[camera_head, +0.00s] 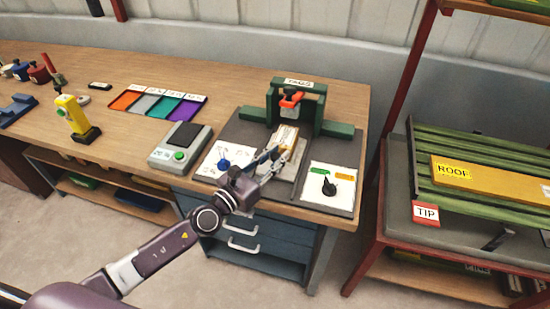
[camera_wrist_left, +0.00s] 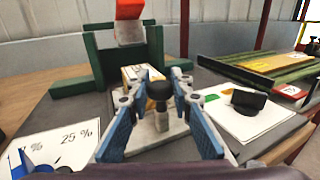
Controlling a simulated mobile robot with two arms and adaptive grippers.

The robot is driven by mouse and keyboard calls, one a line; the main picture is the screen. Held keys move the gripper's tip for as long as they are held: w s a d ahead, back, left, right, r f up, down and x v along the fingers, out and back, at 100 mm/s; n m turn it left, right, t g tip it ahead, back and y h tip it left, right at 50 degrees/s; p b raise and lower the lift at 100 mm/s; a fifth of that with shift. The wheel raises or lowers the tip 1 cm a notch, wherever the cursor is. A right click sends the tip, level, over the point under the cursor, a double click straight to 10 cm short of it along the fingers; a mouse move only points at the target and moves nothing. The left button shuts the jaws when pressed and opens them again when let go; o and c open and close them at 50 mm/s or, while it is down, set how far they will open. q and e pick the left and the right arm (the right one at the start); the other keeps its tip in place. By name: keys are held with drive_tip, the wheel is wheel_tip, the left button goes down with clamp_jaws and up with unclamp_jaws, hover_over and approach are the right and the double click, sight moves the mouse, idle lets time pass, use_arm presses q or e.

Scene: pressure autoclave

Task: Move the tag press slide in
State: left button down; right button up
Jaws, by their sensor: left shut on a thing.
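The tag press is a green frame (camera_head: 312,102) with an orange-red head (camera_head: 291,99) at the back of a dark grey base plate; the frame also shows in the left wrist view (camera_wrist_left: 92,58). The slide is a pale plate (camera_head: 291,160) in front of the press, carrying a light tag-like piece (camera_head: 286,136). My left gripper (camera_head: 272,160) is over the slide's front end. In the left wrist view its blue fingers (camera_wrist_left: 158,105) are shut around a dark round knob (camera_wrist_left: 159,90) on the pale slide (camera_wrist_left: 155,133). My right gripper is out of view.
A white card with a blue knob (camera_head: 223,164) lies left of the slide, and a card with a black knob (camera_head: 329,187) right of it. A scale (camera_head: 181,146) and coloured trays (camera_head: 160,101) stand further left. A red-framed rack (camera_head: 388,110) stands right.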

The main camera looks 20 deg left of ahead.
sight(280, 148)
use_arm(q)
drive_tip(key=w, duration=0.3)
drive_tip(key=shift+w+b, duration=0.1)
drive_tip(key=shift+b, duration=0.2)
drive_tip(key=shift+r, duration=0.15)
drive_tip(key=c, duration=2)
unclamp_jaws()
drive_tip(key=shift+c, duration=0.2)
drive_tip(key=o, duration=0.4)
drive_tip(key=shift+w, duration=0.1)
drive_tip(key=shift+c, duration=0.2)
